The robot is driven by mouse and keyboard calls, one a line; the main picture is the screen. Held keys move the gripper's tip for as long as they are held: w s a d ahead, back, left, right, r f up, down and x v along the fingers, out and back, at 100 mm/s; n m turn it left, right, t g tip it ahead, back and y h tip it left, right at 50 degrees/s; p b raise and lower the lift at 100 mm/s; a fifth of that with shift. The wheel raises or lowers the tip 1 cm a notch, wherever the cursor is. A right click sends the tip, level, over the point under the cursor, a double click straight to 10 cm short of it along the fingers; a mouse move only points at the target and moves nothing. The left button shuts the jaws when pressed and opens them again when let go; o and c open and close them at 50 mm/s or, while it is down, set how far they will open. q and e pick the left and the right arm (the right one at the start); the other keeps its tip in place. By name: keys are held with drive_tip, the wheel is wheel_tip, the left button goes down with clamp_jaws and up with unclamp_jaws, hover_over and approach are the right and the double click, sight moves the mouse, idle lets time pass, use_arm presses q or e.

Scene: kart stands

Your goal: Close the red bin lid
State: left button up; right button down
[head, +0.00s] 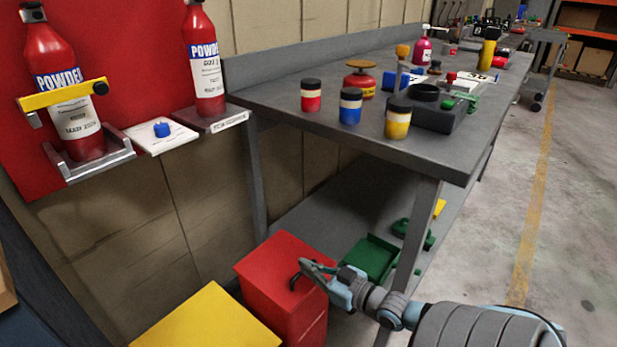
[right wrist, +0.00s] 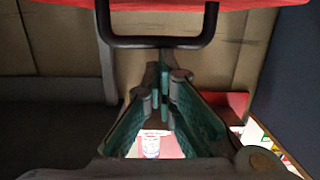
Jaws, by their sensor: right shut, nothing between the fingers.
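The red bin (head: 308,318) stands on the floor in front of the workbench in the head view. Its red lid (head: 270,262) lies over the top, and I see no clear gap under it. A black handle (head: 294,280) sits at the lid's right side. My right gripper (head: 308,267) is shut and empty, with its tips right at the handle. In the right wrist view, the shut fingertips (right wrist: 165,72) point at the black handle (right wrist: 155,43) below a red edge (right wrist: 160,4). I cannot tell whether they touch it. My left gripper is not in view.
A yellow bin top (head: 210,322) is left of the red bin. A grey workbench (head: 275,92) with jars stands behind, its leg (head: 417,232) close to my right arm. A green tray (head: 370,258) lies on the lower shelf. The floor at right (head: 575,220) is clear.

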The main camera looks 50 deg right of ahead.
drive_tip(key=shift+s+d+f+g, duration=0.15)
drive_tip(key=shift+s+f, duration=0.1)
drive_tip(key=shift+f, duration=0.25)
drive_tip(key=shift+s+f+g, duration=0.15)
drive_tip(key=shift+s+f, duration=0.1)
drive_tip(key=shift+f, duration=0.2)
drive_tip(key=shift+s, duration=0.25)
drive_tip(key=s+r, duration=0.3)
drive_tip(key=s, duration=0.7)
drive_tip(key=shift+s+d+r, duration=0.2)
drive_tip(key=shift+d, duration=0.1)
